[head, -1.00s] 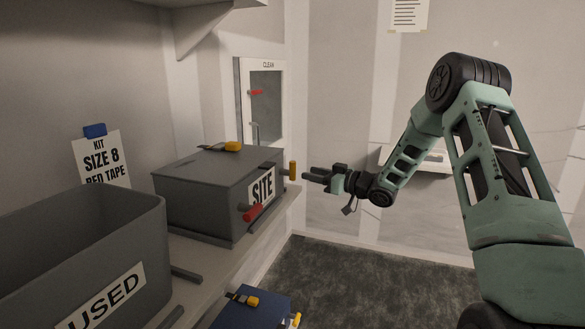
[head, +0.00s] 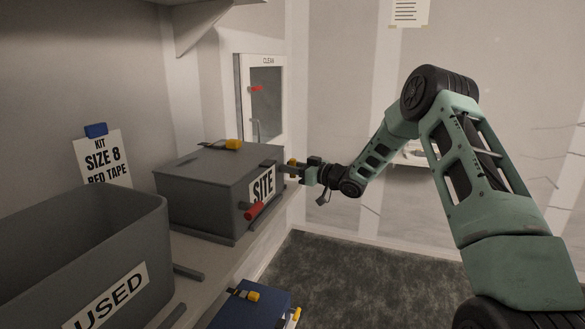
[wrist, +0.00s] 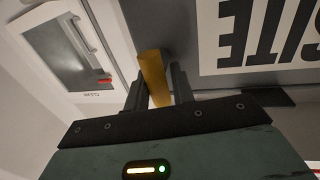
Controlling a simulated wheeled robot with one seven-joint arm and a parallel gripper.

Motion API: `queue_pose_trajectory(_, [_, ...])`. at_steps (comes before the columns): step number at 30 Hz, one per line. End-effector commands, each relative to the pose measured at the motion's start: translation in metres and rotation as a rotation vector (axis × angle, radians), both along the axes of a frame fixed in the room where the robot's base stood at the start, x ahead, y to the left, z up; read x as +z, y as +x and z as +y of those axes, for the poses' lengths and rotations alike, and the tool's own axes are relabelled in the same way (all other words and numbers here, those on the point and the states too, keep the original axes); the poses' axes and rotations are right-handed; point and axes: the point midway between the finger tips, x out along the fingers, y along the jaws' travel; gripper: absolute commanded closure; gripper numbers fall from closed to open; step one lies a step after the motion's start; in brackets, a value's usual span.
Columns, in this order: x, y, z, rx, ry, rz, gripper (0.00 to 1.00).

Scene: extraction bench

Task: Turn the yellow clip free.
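The grey SITE box (head: 205,200) stands on the bench. A yellow clip (head: 291,161) sits at its label-side right edge and stands upright, partly hidden by my gripper in the head view. My gripper (head: 287,169) is at this clip. In the wrist view the yellow clip (wrist: 153,76) lies between my two fingers (wrist: 160,82), one on each side. The fingers look apart, with little room beside the clip; whether either touches it is hard to tell. Another yellow clip (head: 233,145) is on the box's lid edge, and a red clip (head: 254,211) is on its front.
The open USED bin (head: 120,245) stands at the near left. A blue case (head: 250,310) with yellow latches is low at the front. The CLEAN cabinet (head: 262,62) with a red handle is on the wall behind. Floor to the right is clear.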

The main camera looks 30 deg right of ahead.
Motion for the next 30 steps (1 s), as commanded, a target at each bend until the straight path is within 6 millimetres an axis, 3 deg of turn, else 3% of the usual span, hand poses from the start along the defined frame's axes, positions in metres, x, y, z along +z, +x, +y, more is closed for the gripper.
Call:
queue_pose_trajectory(14, [-0.005,-0.001,-0.002,-0.006,-0.077,-0.059,0.99])
queue_pose_trajectory(30, [-0.01,-0.005,0.004,-0.006,-0.45,-0.351,0.99])
